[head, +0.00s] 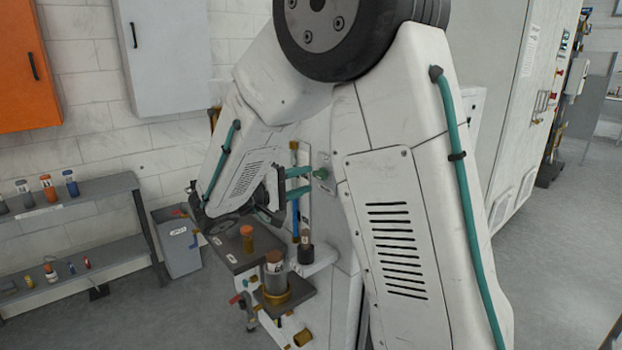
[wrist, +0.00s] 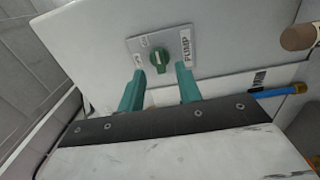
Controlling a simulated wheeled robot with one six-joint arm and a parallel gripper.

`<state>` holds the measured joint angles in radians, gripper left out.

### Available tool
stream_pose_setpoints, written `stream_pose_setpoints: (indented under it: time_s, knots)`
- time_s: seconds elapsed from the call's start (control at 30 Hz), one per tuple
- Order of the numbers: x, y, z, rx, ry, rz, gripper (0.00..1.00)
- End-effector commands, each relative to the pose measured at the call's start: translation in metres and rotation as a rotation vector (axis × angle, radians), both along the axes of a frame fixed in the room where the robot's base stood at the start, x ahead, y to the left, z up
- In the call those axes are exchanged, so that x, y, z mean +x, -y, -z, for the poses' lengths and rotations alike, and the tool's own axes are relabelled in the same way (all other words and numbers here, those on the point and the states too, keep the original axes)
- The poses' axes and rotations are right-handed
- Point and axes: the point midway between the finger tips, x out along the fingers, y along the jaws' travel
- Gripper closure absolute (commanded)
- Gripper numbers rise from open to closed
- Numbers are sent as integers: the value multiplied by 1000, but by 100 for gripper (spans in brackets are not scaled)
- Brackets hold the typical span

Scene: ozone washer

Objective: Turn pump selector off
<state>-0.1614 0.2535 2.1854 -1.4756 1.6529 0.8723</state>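The pump selector (wrist: 160,58) is a green round knob with a pale pointer, on a grey plate labelled PUMP (wrist: 185,44) in the wrist view. In the head view the green knob (head: 321,173) sticks out from the white machine panel. My gripper (wrist: 158,78) is open, with two green fingers apart and nothing between them. In the wrist view the fingertips lie just below the knob, one to each side. In the head view my gripper (head: 308,181) points at the knob from the left, seemingly a little short of it. The small position labels are too blurred to read.
Shelves (head: 80,230) with bottles stand at left.

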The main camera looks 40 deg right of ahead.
Motion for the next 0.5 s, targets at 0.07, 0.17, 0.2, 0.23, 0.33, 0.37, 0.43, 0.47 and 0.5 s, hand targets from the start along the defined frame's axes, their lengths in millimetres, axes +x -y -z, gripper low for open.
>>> stream_pose_setpoints:
  time_s: [0.07, 0.17, 0.2, 0.23, 0.33, 0.37, 0.43, 0.47, 0.5]
  knots:
    - [-1, 13, 0, 0, 0, 4, 65]
    - [0, 24, 0, 0, 0, 3, 65]
    - [0, 27, 0, 1, 0, 3, 65]
    - [0, 29, 0, 1, 0, 3, 65]
    - [0, 32, 0, 1, 0, 2, 65]
    - [0, 32, 0, 1, 0, 2, 65]
    - [0, 33, 0, 1, 0, 2, 65]
    - [0, 32, 0, 1, 0, 2, 65]
    - [0, 32, 0, 1, 0, 2, 65]
